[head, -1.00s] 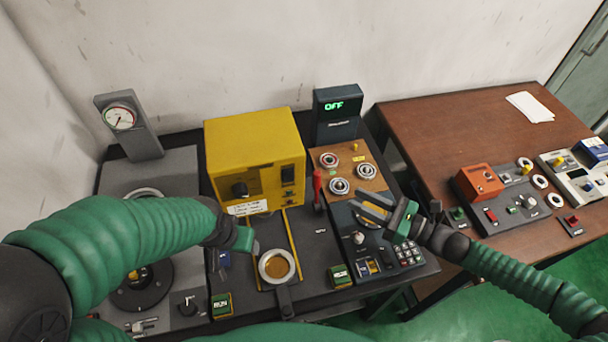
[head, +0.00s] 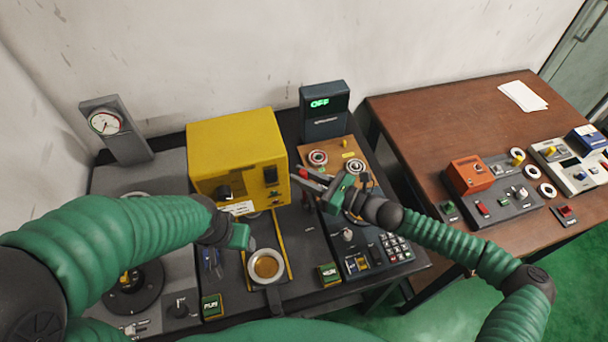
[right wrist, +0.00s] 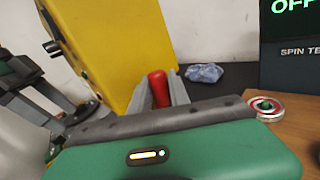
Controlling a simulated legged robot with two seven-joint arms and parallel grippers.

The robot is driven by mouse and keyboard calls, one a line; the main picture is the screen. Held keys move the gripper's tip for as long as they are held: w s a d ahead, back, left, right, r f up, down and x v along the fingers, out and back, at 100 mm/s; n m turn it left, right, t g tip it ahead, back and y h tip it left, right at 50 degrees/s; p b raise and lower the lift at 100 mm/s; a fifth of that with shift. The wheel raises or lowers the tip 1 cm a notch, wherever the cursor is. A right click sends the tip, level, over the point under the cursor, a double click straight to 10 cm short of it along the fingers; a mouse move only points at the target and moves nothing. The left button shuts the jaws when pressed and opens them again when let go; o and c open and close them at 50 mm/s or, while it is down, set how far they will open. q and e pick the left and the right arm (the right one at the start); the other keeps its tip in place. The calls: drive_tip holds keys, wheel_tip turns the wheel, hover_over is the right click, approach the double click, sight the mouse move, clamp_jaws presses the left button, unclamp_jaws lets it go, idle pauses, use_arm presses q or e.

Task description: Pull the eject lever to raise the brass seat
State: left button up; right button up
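The brass seat (head: 267,266) is a round brass disc inside a pale ring, on the dark panel in front of the yellow box. A red-handled lever (head: 306,200) stands at the right of that box, partly hidden by my right gripper. My right gripper (head: 296,174) points left over the lever, its fingers apart. In the right wrist view the red handle (right wrist: 158,90) shows between the two grey fingers; contact cannot be told. My left gripper (head: 242,237) is above and left of the brass seat; its fingers are hidden.
The yellow box (head: 237,155) stands behind the seat. A spin tester (head: 324,112) reading OFF stands at the back. Bearing rings lie on a wooden board (head: 335,150). A keypad panel (head: 393,246) is at the right. A brown table (head: 440,125) stands further right.

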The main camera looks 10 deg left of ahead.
drive_tip(key=shift+s+a+r, duration=0.1)
clamp_jaws()
use_arm(q)
drive_tip(key=shift+s+a, duration=0.1)
drive_tip(key=shift+a, duration=0.15)
use_arm(e)
drive_tip(key=shift+w, duration=0.2)
idle(0.5)
drive_tip(key=shift+s+d+f, duration=0.2)
drive_tip(key=shift+d, duration=0.05)
use_arm(q)
drive_tip(key=b+x, duration=0.3)
drive_tip(key=shift+s+f+b, duration=0.35)
drive_tip(key=shift+f, duration=0.1)
use_arm(e)
drive_tip(key=s+n+y, duration=0.1)
drive_tip(key=s+d+n+y, duration=0.1)
drive_tip(key=s+n, duration=0.1)
drive_tip(key=shift+d+f+t, duration=0.15)
drive_tip(key=shift+t, duration=0.25)
use_arm(q)
drive_tip(key=shift+r, duration=0.1)
use_arm(e)
drive_tip(key=shift+s+r+y, duration=0.25)
drive_tip(key=shift+y, duration=0.25)
